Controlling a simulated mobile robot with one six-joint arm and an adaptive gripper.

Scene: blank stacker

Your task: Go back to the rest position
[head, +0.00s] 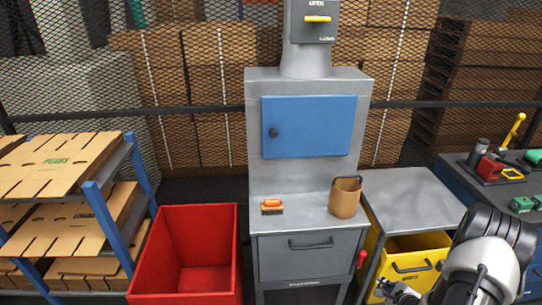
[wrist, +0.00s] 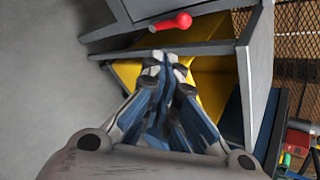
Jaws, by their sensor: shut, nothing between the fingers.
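My gripper (head: 398,291) is at the bottom right of the head view, in front of the yellow drawer unit. In the wrist view my gripper (wrist: 164,62) has its fingertips together with nothing between them. Its fingers point toward the red knob (wrist: 180,22) and the yellow unit (wrist: 212,62), apart from both as far as I can tell. My arm covers part of the right side in the head view.
A grey machine with a blue door (head: 308,126) stands in the centre, with a brown bucket (head: 345,198) and an orange-handled brush (head: 271,205) on its ledge. A red bin (head: 183,292), a cardboard rack (head: 92,190), a grey side table (head: 412,196) and a tool bench (head: 455,163) flank it.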

